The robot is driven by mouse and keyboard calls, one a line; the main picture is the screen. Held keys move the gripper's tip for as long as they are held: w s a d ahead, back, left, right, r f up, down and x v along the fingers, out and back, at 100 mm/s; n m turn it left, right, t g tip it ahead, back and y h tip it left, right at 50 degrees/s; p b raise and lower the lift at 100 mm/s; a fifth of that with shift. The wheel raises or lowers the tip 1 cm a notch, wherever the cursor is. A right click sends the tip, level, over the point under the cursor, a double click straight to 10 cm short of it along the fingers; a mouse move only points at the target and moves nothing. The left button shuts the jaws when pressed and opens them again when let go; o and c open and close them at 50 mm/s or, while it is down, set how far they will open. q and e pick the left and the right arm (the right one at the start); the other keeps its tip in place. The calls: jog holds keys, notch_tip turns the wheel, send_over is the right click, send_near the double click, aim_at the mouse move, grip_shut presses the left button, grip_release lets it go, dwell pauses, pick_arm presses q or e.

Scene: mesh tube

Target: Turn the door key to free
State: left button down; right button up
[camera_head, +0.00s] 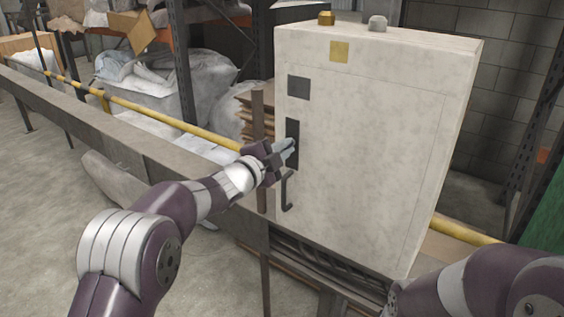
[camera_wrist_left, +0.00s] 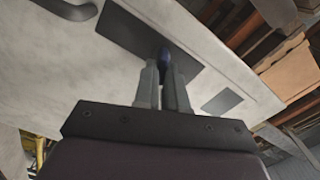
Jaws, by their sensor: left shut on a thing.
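The door key (camera_wrist_left: 165,56) shows in the left wrist view as a small dark, bluish piece between my left fingertips, in front of a dark plate (camera_wrist_left: 150,38) on the pale cabinet door. My left gripper (camera_wrist_left: 163,75) is shut on the key. In the head view my left gripper (camera_head: 287,149) reaches the same dark plate (camera_head: 292,130) on the cabinet (camera_head: 370,140), and its fingers hide the key. Which way the key is turned is hard to tell. My right arm shows at the lower right, but its gripper is out of view.
A dark hooked handle (camera_head: 287,192) sits on the door just below my left gripper. A dark square (camera_head: 299,88) is above the plate. A yellow rail (camera_head: 170,118) and a beam run behind my left arm. Shelving and bags stand behind.

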pick_arm(q)
jog(key=shift+f+m+b, duration=0.15)
jog(key=shift+m+b, duration=2.1)
jog(key=shift+m, duration=0.15)
jog(key=c, duration=1.3)
grip_release()
jog(key=shift+o, duration=0.5)
jog(key=shift+d, duration=0.1)
jog(key=v, duration=1.2)
jog(key=shift+s+a, duration=0.2)
jog(key=shift+s, duration=0.05)
jog(key=shift+f, duration=0.1)
